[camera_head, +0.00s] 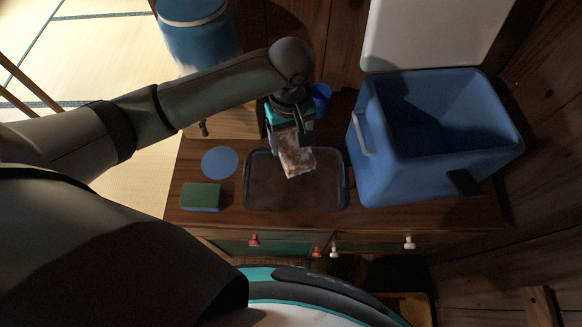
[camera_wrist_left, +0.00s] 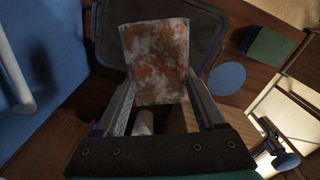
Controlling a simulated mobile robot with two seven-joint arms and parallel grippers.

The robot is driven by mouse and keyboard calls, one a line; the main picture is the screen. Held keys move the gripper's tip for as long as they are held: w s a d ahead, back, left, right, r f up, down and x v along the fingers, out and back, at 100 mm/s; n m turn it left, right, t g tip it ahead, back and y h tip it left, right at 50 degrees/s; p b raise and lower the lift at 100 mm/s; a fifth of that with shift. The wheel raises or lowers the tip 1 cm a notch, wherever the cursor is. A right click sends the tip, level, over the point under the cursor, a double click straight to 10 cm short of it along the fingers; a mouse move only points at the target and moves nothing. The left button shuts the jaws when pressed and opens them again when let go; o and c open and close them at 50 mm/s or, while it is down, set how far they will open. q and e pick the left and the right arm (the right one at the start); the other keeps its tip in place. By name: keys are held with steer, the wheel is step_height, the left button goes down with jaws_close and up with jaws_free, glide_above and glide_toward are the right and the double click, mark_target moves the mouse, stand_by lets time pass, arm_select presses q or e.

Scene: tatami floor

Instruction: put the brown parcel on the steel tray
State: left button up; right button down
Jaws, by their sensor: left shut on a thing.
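The brown parcel (camera_head: 297,158) is a small box with whitish blotches. My left gripper (camera_head: 289,135) is shut on it and holds it over the back part of the steel tray (camera_head: 262,190). In the left wrist view the parcel (camera_wrist_left: 157,62) sits between the two fingers, with a faint reddish mark across it. The dark, rimmed tray (camera_wrist_left: 205,25) shows behind it there. I cannot tell whether the parcel touches the tray. My right gripper is not in view.
A large open blue cooler (camera_head: 440,175) stands right of the tray. A blue disc (camera_head: 220,162) and a green sponge-like block (camera_head: 201,196) lie to its left. A small blue cup (camera_head: 321,95) is behind. A blue barrel (camera_head: 197,35) stands at the back left.

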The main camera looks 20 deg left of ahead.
arm_select(q)
step_height(320, 180, down, 8)
steer(key=shift+r+b, duration=0.15)
steer(key=shift+b, duration=0.7)
step_height(320, 180, down, 4)
steer(key=shift+f+b, duration=0.1)
steer(key=shift+b, duration=0.55)
steer(key=shift+f, duration=0.15)
steer(key=o, duration=1.5)
step_height(320, 180, up, 12)
steer(key=p, duration=0.3)
